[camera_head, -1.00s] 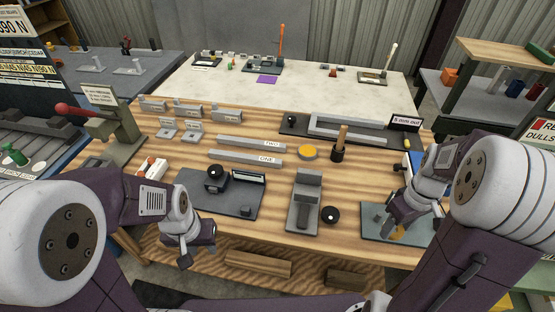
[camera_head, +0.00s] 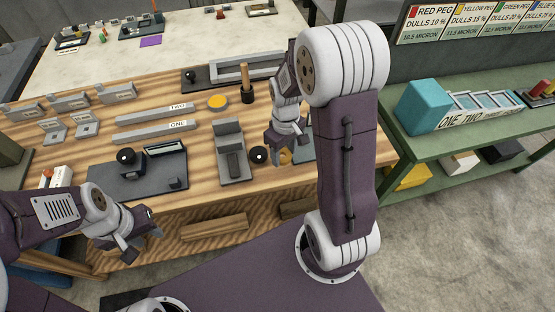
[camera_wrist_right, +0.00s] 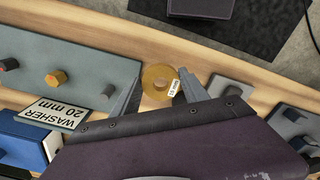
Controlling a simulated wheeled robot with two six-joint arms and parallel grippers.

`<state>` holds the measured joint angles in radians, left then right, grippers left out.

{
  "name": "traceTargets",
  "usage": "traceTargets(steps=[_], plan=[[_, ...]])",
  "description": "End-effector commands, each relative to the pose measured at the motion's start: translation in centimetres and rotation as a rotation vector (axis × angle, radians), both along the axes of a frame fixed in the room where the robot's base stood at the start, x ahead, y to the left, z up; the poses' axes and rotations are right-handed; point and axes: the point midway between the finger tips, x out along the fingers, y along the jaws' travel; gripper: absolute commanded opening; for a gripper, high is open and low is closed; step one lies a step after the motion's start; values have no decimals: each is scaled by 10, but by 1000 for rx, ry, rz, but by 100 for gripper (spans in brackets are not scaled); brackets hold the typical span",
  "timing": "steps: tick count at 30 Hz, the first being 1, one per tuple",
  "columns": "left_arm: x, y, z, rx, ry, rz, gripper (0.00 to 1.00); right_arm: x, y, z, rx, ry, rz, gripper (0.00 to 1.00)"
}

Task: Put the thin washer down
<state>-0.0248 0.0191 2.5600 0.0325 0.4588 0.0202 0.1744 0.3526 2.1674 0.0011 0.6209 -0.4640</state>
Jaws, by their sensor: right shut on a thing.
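The thin washer is a yellow-brown ring (camera_wrist_right: 157,75) with a small white label, seen in the right wrist view between the fingertips of my right gripper (camera_wrist_right: 156,92). My right gripper is shut on it. In the head view the washer (camera_head: 285,157) is a small orange patch below my right gripper (camera_head: 286,146), near the left edge of a grey-green plate (camera_head: 303,151) mostly hidden by my arm. I cannot tell whether the washer touches anything below. My left gripper (camera_head: 138,245) is empty, fingers apart, in front of the table's front edge.
In the right wrist view a grey plate with pegs (camera_wrist_right: 95,62) lies left, beside a "WASHER 20 mm" sign (camera_wrist_right: 55,113) and a blue block (camera_wrist_right: 18,145). Small plates with pegs (camera_wrist_right: 232,86) lie right. The wooden table (camera_head: 205,195) also holds a grey block (camera_head: 232,160) and a round black knob (camera_head: 259,154).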

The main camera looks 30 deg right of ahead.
Motion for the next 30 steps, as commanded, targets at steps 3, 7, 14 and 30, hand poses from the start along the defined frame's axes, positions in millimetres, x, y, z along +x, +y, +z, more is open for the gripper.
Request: traceTargets(steps=[3,7,14,30], plan=[[0,0,0,0,0,0,36,5,10,-7,0,2,1,10],[0,0,0,0,0,0,36,7,12,-8,0,-1,-1,10],[0,0,-4,0,0,0,36,6,12,-42,1,4,-1,10],[0,0,-6,0,0,0,36,7,12,-52,0,0,-1,61]])
